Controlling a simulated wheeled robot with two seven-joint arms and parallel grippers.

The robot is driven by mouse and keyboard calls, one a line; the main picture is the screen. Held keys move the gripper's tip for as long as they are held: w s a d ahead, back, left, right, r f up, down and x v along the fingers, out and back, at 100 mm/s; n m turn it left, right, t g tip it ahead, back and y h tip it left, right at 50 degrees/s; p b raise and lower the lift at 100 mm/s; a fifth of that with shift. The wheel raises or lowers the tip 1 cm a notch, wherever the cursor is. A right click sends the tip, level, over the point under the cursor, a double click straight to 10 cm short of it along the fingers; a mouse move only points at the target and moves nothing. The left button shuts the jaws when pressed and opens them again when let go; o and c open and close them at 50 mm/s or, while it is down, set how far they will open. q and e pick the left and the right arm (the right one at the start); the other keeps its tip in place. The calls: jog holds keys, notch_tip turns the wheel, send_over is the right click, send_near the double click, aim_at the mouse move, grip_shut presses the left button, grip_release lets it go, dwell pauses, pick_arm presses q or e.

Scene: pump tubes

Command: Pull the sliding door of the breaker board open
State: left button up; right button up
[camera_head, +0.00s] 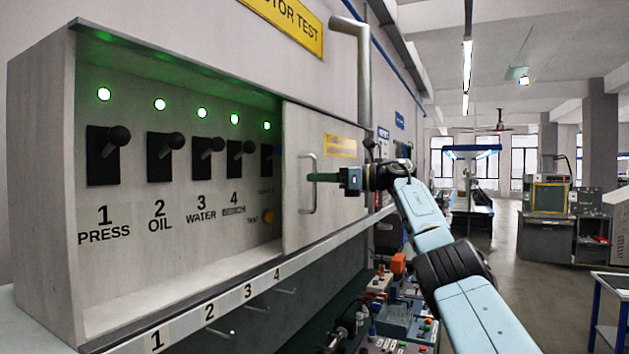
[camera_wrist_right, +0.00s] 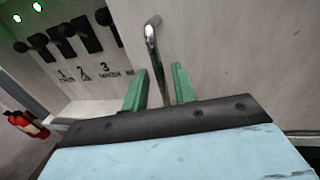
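The grey sliding door (camera_head: 335,205) of the breaker board (camera_head: 160,215) covers the board's right end, and several switches show uncovered to its left. The door partly hides the rightmost switch (camera_head: 267,160). The door has a vertical metal bar handle (camera_head: 303,200) near its left edge. My right gripper (camera_head: 313,177) reaches the handle from the right. In the right wrist view, my right gripper's green fingers (camera_wrist_right: 158,88) stand apart, with the handle (camera_wrist_right: 152,45) between them and gaps visible on both sides. My left gripper is not in view.
Below the board is a lower ledge (camera_head: 225,305) with numbered labels and small pulls. A bench with clutter (camera_head: 400,315) stands under my right arm. A red fire extinguisher (camera_wrist_right: 27,124) shows at the left in the right wrist view. Open floor lies to the right.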

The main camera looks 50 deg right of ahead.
jog(key=v, duration=1.1)
jog(key=shift+s+b, duration=0.35)
jog(key=shift+b, duration=0.1)
jog(key=shift+w+d, duration=0.1)
